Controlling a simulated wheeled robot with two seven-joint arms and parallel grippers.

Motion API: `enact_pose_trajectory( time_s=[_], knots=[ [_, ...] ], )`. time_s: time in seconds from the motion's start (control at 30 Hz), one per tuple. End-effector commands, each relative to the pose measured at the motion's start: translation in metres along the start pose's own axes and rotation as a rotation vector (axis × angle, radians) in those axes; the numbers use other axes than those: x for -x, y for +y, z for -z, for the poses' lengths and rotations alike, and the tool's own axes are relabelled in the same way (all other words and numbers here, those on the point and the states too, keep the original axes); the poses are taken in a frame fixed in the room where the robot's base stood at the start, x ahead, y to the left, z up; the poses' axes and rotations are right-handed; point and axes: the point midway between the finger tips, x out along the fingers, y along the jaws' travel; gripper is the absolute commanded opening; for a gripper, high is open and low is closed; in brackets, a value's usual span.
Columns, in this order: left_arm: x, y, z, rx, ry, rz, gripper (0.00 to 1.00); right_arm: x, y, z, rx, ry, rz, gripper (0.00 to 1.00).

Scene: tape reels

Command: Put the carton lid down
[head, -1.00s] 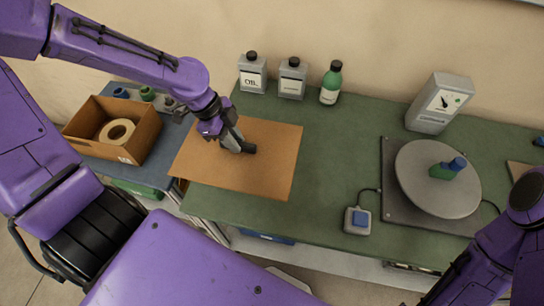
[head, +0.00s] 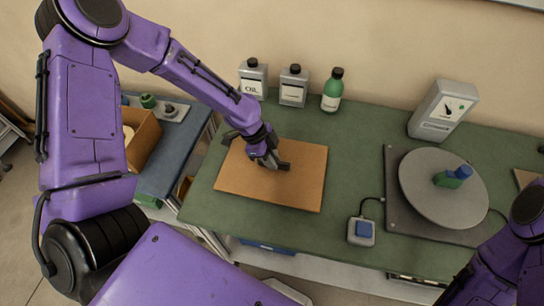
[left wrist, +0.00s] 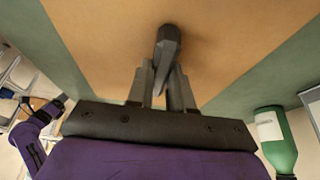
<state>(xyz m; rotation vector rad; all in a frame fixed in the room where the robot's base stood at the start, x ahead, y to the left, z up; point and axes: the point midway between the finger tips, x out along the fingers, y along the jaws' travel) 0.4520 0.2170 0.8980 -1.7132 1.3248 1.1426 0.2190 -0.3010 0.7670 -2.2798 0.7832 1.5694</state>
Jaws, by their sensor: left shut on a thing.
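The carton lid (head: 300,190) is a flat brown board with a dark grey handle on its top. It lies level over the left part of the green workbench (head: 350,160); I cannot tell whether it touches the surface. My left gripper (head: 277,163) is over the lid's middle, shut on the handle. In the left wrist view, the fingers (left wrist: 165,85) close around the dark handle (left wrist: 169,45), with the brown lid (left wrist: 240,35) behind it. The open carton (head: 145,140) stands to the left, largely hidden by my left arm. My right gripper is not clearly in view.
Two grey bottles (head: 293,88) and a green bottle (head: 332,92) stand at the back. A round turntable (head: 425,200) bears a green and blue object at the right, near a grey meter box (head: 442,112). A blue-button pedal (head: 361,231) sits at the front. Bench between lid and turntable is clear.

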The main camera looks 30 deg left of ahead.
Motion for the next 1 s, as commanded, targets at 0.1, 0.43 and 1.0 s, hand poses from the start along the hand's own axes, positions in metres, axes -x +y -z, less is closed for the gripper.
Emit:
enact_pose_trajectory(
  time_s=[0.1,0.43,1.0],
  knots=[
    [0.0,0.0,0.0,0.0,0.0,0.0,0.0,-0.001,0.0,0.0,0.0,0.0,0.0,0.43],
    [-0.003,0.0,-0.001,0.0,-0.001,-0.001,0.46,-0.002,0.0,-0.001,0.0,0.0,0.0,0.43],
    [0.077,-0.001,0.0,-0.001,0.003,0.005,0.46,-0.009,-0.001,-0.004,0.0,0.0,0.0,0.43]
  ],
)
